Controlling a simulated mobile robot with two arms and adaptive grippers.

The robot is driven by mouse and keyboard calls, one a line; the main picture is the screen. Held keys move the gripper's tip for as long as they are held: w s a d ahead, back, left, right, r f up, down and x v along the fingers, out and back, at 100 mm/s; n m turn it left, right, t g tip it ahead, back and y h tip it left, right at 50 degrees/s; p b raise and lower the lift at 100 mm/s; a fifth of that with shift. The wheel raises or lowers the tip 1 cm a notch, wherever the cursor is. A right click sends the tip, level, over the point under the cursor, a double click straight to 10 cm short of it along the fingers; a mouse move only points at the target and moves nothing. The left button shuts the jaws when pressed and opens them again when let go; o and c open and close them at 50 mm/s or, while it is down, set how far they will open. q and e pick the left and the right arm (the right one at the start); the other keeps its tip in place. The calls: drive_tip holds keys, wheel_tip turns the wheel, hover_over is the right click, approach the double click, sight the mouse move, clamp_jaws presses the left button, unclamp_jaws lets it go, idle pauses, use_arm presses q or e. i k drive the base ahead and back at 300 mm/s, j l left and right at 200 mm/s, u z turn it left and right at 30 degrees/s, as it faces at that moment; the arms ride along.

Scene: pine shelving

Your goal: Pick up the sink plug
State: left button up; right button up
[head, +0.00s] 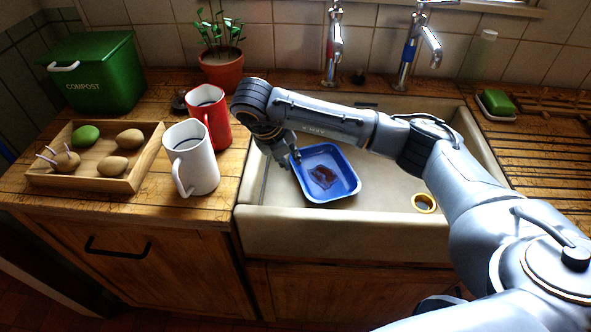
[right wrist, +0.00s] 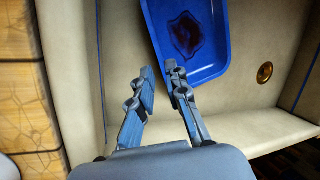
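I cannot pick out the sink plug for certain. A blue tray (head: 345,192) lies in the sink with a dark red-brown patch (head: 323,176) inside. My right gripper (right wrist: 159,68) is partly open and empty, beside the tray's left edge; in the head view it (head: 294,157) points down over the sink's left part. My left gripper is out of view.
A white mug (head: 192,160) and red mug (head: 214,118) stand close left of the sink. Further left are a wooden tray (head: 95,186) with potatoes and a green compost bin (head: 95,75). Two taps (head: 333,45) rise behind; green soap (head: 497,102) sits right.

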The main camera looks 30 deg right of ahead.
sight(358, 79)
drive_tip(key=z, duration=1.25)
